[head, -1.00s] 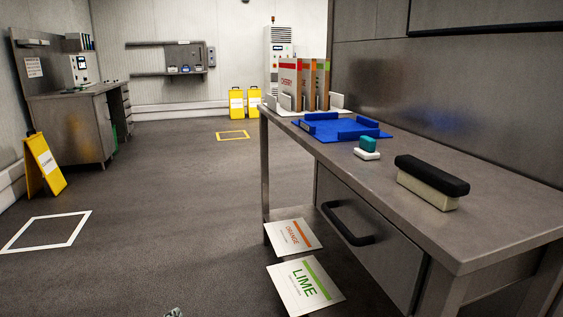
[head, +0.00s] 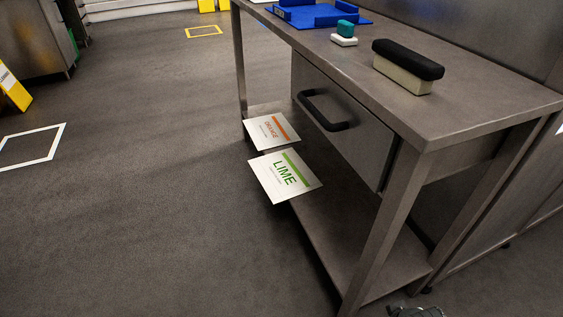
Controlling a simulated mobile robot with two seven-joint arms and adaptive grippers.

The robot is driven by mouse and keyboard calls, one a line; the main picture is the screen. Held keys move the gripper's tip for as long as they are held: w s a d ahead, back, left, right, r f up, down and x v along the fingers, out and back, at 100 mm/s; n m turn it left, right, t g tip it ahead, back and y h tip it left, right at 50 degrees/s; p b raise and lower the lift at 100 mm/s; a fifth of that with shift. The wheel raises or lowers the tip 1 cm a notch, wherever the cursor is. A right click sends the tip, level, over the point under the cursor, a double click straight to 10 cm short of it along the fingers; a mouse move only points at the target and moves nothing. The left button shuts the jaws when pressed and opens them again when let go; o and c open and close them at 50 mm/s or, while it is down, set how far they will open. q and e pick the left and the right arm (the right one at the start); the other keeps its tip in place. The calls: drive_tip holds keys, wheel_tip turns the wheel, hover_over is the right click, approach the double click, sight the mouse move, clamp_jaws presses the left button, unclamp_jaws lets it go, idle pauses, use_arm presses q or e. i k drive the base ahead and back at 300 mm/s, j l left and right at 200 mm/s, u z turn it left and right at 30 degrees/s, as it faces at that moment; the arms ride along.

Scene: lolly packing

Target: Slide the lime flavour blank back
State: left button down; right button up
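The lime blank (head: 284,177) is a flat white card with a green stripe and green LIME lettering. It lies at the lower shelf (head: 345,249) of the steel bench, its near-left part sticking out past the shelf's front edge over the floor. The orange blank (head: 271,132) lies just behind it and also juts out. A small grey metal part at the bottom edge, right of centre, looks like the tip of my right gripper (head: 415,312); it is cut off and its fingers cannot be judged. It is well apart from the lime blank. My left gripper is not in view.
The bench top (head: 440,112) overhangs the shelf, with a drawer and black handle (head: 327,112) above the blanks. A black-topped block (head: 407,67), a teal-and-white item (head: 344,34) and a blue fixture (head: 322,18) stand on top.

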sight(283, 175)
drive_tip(key=i+j+z, duration=0.1)
drive_tip(key=j, duration=0.25)
drive_tip(key=i+j+z, duration=0.1)
drive_tip(key=i+j, duration=0.35)
drive_tip(key=j, duration=0.3)
drive_tip(key=i+j+z, duration=0.15)
drive_tip(key=j, duration=0.25)
